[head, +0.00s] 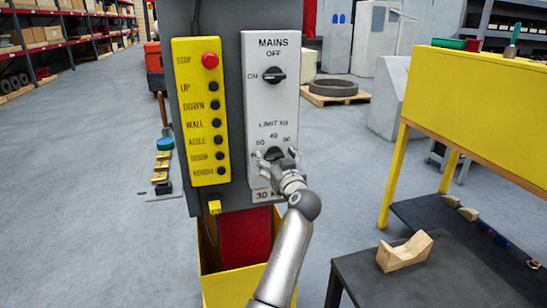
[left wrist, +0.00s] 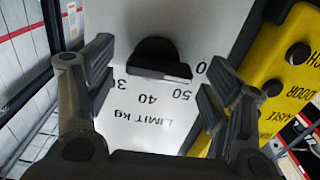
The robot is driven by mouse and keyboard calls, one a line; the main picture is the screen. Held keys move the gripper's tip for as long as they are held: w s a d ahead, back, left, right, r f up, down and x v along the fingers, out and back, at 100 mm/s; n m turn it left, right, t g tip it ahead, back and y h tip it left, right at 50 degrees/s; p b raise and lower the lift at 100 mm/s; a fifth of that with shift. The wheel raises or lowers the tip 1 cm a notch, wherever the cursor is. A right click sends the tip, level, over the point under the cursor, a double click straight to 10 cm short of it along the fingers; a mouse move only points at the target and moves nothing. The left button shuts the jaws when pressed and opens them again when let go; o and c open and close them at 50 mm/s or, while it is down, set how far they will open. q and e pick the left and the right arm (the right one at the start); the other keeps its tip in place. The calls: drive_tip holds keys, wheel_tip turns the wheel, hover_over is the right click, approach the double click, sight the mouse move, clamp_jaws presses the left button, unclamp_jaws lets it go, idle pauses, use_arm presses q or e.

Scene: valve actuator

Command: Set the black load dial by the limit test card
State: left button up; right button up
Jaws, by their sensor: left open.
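The black load dial (head: 273,153) sits low on the white panel under LIMIT KG, partly hidden by my left gripper (head: 277,158). In the left wrist view the dial (left wrist: 153,55) appears upside down between the spread fingertips, with a gap on each side. A pale strip on its edge lies toward the 50, but I cannot tell its exact setting. The scale reads 30, 40, 50 and a partly hidden mark. My right gripper is not in view.
A black MAINS switch (head: 274,75) is above the dial. A yellow button panel (head: 202,110) with a red stop button stands close on the left. A dark table (head: 350,280) with a wooden block (head: 404,252) is at lower right.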

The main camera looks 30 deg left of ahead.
use_arm(q)
drive_tip(key=shift+d, duration=0.15)
drive_tip(key=shift+c, duration=1)
drive_tip(key=c, duration=0.8)
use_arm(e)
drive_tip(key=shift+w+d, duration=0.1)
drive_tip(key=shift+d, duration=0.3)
use_arm(q)
drive_tip(key=shift+r, duration=0.1)
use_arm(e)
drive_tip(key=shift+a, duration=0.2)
